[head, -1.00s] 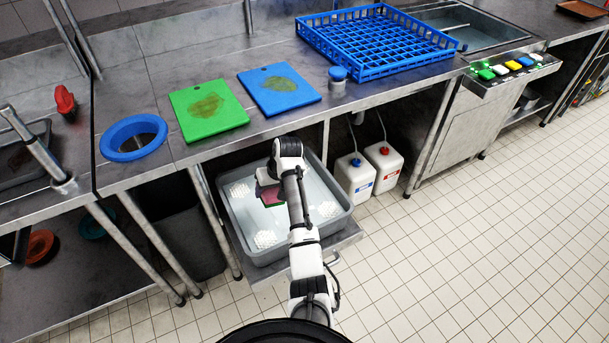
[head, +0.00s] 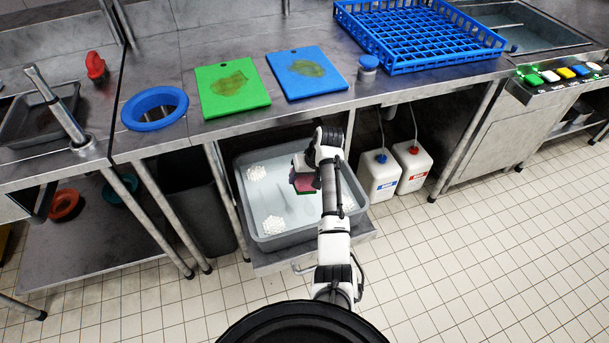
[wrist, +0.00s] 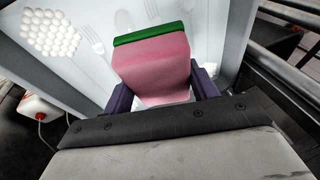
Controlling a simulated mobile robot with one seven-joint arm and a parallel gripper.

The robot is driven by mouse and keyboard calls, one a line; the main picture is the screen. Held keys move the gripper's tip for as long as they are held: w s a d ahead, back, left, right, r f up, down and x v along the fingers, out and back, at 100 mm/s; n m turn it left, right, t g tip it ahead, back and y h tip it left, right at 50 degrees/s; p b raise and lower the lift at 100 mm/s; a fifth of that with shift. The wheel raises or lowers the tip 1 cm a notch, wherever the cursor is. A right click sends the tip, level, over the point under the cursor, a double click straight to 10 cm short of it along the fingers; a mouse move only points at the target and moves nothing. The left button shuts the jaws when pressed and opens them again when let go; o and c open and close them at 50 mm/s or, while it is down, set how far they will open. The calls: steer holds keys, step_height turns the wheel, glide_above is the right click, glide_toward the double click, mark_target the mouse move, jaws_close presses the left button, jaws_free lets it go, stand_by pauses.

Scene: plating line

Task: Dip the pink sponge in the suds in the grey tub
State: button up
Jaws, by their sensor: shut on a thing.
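The pink sponge (wrist: 152,70) has a green layer on its far end. My gripper (wrist: 163,88) is shut on it, with a dark finger on each side in the wrist view. In the head view the sponge (head: 304,184) shows just left of my arm, over the grey tub (head: 262,243). The tub holds pale liquid with patches of white suds (head: 273,225); one patch also shows at upper left in the wrist view (wrist: 50,33). Forks lie under the liquid. I cannot tell whether the sponge touches the liquid. My arm hides part of the tub.
The tub stands on a low shelf under the steel counter. A green board (head: 232,88), a blue board (head: 306,72) and a blue ring (head: 155,108) are above it. Two white canisters (head: 380,176) stand right of the tub; a dark bin (head: 202,215) stands left.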

steer(key=shift+f+b, duration=3)
steer(key=shift+f, duration=2.25)
steer(key=shift+r, duration=0.1)
step_height(320, 180, up, 9)
steer(key=p, duration=0.8)
steer(key=shift+r, duration=0.15)
steer(key=shift+r+p, duration=0.5)
steer(key=shift+r, duration=0.8)
